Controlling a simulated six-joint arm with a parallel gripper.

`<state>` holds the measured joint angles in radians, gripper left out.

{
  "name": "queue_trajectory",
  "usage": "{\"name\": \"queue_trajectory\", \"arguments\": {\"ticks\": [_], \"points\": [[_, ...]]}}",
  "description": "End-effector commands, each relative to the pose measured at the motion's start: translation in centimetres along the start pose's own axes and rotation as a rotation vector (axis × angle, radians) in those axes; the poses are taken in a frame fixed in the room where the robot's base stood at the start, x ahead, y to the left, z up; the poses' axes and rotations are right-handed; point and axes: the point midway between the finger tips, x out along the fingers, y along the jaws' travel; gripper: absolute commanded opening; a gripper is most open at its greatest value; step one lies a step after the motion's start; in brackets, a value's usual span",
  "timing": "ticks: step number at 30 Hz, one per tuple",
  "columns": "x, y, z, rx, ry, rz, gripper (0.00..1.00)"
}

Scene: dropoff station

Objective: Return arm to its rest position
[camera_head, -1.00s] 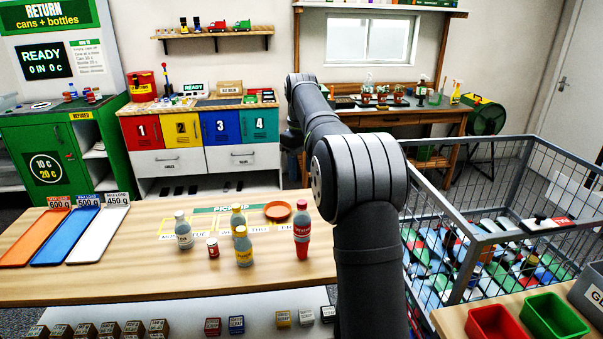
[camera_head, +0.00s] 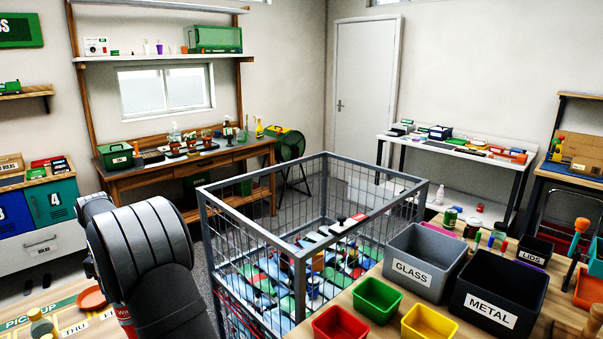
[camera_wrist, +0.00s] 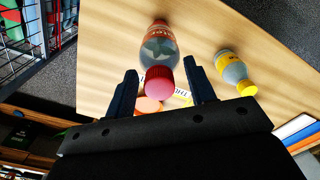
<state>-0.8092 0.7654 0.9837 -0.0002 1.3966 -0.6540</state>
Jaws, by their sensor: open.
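In the wrist view my gripper (camera_wrist: 161,74) is open, with its two dark fingers apart and nothing held. A bottle with a red cap (camera_wrist: 160,82) shows in the gap between the fingers, its clear body reaching beyond the tips. I cannot tell how far below or ahead of the fingers it is. A yellow-capped bottle (camera_wrist: 233,72) lies to the right of the fingers in the picture. In the head view my arm (camera_head: 145,255) fills the lower left, bent at a grey joint. The gripper itself is hidden there.
The wire cage (camera_head: 246,231) stands beside my arm, full of coloured items. The table at the right carries the GLASS bin (camera_head: 412,271), the METAL bin (camera_head: 488,306) and a green tray (camera_head: 377,299). An orange dish (camera_head: 92,299) sits on the pickup table at lower left.

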Motion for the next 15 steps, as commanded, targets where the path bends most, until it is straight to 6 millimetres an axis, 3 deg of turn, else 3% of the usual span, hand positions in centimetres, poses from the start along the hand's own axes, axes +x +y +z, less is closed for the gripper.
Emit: {"name": "queue_trajectory", "arguments": {"ticks": [1,6,15], "points": [[-1.5,0.1,-0.1,0.0,0.009,0.007,0.5],[-3.4,0.1,-0.1,0.0,0.004,0.004,0.5],[-4.3,0.1,-0.1,0.0,0.003,0.003,0.5]]}}
